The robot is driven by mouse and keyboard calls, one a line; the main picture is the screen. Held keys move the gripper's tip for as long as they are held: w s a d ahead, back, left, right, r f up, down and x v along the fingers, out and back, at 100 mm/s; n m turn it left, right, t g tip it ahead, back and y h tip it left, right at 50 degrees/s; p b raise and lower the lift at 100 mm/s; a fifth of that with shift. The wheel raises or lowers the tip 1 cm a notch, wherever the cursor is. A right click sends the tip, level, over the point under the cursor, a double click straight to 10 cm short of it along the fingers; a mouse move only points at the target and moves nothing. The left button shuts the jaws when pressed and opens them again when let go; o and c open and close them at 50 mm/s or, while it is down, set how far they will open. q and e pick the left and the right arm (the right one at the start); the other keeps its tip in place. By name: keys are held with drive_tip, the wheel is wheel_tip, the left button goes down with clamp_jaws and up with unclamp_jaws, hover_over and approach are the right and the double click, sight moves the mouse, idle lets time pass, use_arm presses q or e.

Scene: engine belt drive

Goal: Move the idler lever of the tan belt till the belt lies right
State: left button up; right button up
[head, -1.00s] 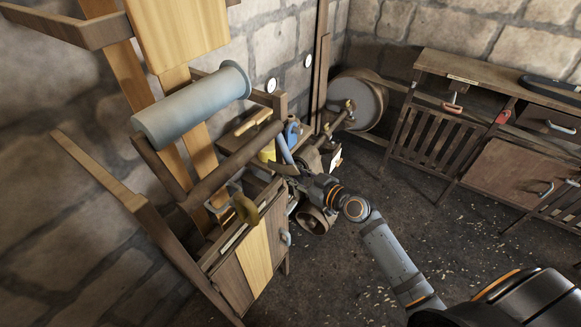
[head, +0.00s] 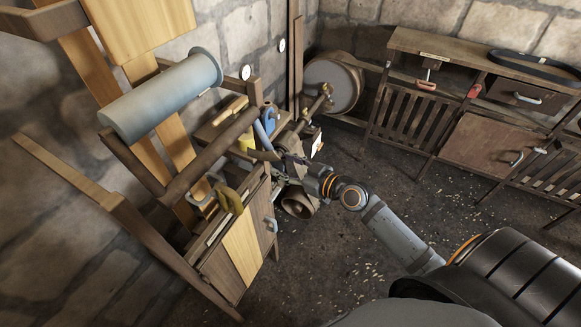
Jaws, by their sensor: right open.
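My right gripper (head: 280,168) reaches in from the lower right to the cluttered machine parts beside the wooden cabinet. Its fingers are small and dark against those parts; it is open, and I cannot tell whether it touches anything. A blue-grey bar (head: 262,133) and a blue part (head: 269,115) stand just beyond it. I cannot tell which part is the idler lever. The tan belt cannot be made out clearly, nor how it lies. A large pulley wheel (head: 330,86) with a grey face stands against the back wall. My left gripper is not in view.
A grey roller (head: 160,95) lies on the wooden frame at left. The wooden cabinet (head: 241,250) stands below it. A wooden rack (head: 455,95) with a red handle (head: 473,91) and a black belt (head: 535,65) on top stands at right. The floor between is clear.

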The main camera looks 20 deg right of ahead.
drive_tip(key=shift+v, duration=1.7)
drive_tip(key=d+f+m+g+h+b, duration=0.1)
drive_tip(key=d+f+h, duration=0.1)
drive_tip(key=d+f, duration=0.45)
drive_tip(key=d+f+m+h+b, duration=0.1)
drive_tip(key=d+f+m+h, duration=0.15)
drive_tip(key=f, duration=0.75)
drive_tip(key=s+d+f+m+g+h+b, duration=0.1)
drive_tip(key=s+d+f, duration=0.15)
drive_tip(key=f, duration=0.45)
drive_tip(key=s+d+f+g+h, duration=0.1)
drive_tip(key=s+f+g, duration=0.1)
drive_tip(key=s+f, duration=0.3)
drive_tip(key=s+d+f+m+g+h+b, duration=0.1)
drive_tip(key=s+d+f, duration=0.1)
drive_tip(key=f, duration=0.6)
drive_tip(key=s+a+f+g+b, duration=0.1)
drive_tip(key=s+a+f+g, duration=0.2)
drive_tip(key=s+f, duration=0.8)
drive_tip(key=s+a+f+g+b, duration=0.1)
drive_tip(key=s+a+f+g, duration=0.3)
drive_tip(key=s+f, duration=0.7)
drive_tip(key=s+a, duration=0.1)
drive_tip(key=s, duration=0.6)
drive_tip(key=shift+s+a+f+g, duration=0.2)
drive_tip(key=shift+a+f+g, duration=0.1)
drive_tip(key=shift+a, duration=0.1)
